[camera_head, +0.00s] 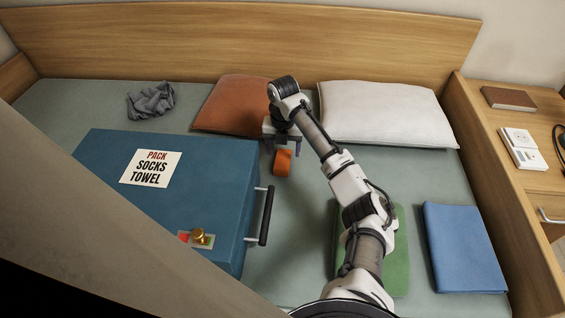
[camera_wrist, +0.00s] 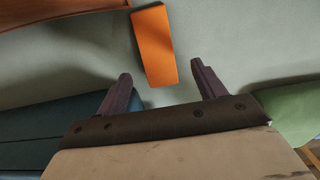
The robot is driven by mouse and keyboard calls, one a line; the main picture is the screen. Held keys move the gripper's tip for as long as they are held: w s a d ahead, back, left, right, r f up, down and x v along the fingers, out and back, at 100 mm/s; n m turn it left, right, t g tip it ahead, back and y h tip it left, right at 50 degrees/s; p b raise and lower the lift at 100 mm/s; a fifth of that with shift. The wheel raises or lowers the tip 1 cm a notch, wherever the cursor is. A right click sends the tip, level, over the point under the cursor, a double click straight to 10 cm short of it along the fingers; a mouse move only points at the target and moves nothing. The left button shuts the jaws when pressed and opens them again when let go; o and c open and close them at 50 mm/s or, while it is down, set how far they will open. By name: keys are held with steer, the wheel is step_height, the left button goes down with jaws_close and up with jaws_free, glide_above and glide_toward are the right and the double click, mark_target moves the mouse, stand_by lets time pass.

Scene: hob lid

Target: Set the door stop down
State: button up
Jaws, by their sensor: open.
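The orange door stop (camera_head: 283,162) lies on the grey-green bed cover, right of the blue case and just in front of the rust pillow. In the wrist view the door stop (camera_wrist: 154,46) shows as an orange block beyond and between my fingertips. My gripper (camera_head: 282,140) is over the bed beside the door stop, its fingers partly hidden by the wrist in the head view. In the wrist view my gripper (camera_wrist: 161,72) has its two dark fingers wide apart, with nothing held between them.
A blue case (camera_head: 100,190) with a label and black handle fills the left. A rust pillow (camera_head: 232,103) and white pillow (camera_head: 385,112) lie behind. Green cloth (camera_head: 398,255) and blue cloth (camera_head: 463,248) lie right. A grey crumpled cloth (camera_head: 151,100) lies back left.

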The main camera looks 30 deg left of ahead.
mark_target(283, 160)
step_height(283, 160, down, 5)
steer(key=shift+a+r, duration=0.15)
steer(key=shift+r, duration=0.05)
steer(key=c, duration=1.2)
steer(key=shift+r, duration=0.15)
